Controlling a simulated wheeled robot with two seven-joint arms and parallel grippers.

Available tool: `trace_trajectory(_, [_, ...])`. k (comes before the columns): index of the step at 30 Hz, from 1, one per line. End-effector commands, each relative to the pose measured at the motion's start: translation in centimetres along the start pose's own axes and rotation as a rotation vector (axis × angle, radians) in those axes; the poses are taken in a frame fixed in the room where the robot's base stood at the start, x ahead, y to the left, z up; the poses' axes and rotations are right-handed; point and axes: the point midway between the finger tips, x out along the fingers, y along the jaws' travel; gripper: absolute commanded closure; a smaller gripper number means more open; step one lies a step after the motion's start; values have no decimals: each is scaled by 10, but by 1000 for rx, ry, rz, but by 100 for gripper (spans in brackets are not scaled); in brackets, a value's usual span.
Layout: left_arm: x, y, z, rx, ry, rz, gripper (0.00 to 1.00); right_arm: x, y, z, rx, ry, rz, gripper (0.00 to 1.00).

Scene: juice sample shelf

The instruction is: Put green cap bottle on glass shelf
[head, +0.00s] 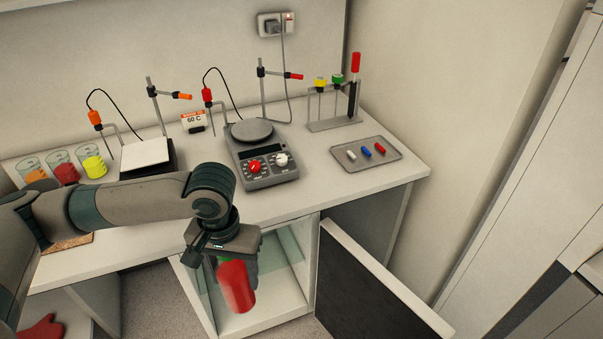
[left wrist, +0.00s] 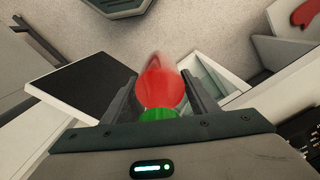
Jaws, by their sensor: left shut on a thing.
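The green cap bottle (head: 236,288) has a red body and is held in front of the open cabinet under the counter. My left gripper (left wrist: 160,90) is shut on it, with a finger on either side. In the left wrist view the green cap (left wrist: 158,115) is nearest the palm and the red body (left wrist: 160,88) points away. The cabinet (head: 305,285) shows pale greenish glass (head: 290,246) inside, partly hidden by my gripper and the bottle. Whether the bottle touches the glass cannot be told; it looks tilted in the head view. My right gripper is out of view.
The dark-faced cabinet door (head: 365,290) stands open to the right of the opening. The counter (head: 305,200) above holds a hotplate stirrer (head: 262,165), a tray (head: 388,158), a tube rack (head: 335,124) and beakers (head: 60,165). Floor (head: 175,300) shows left of the cabinet.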

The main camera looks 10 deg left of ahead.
Motion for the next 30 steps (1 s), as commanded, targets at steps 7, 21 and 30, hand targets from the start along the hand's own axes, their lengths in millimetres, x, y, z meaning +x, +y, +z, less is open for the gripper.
trace_trajectory(7, [60,0,19,0,-5,0,89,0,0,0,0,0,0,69])
trace_trajectory(21, [94,-2,32,2,3,-4,89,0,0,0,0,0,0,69])
trace_trajectory(30, [94,-2,32,2,2,-4,89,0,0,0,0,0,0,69])
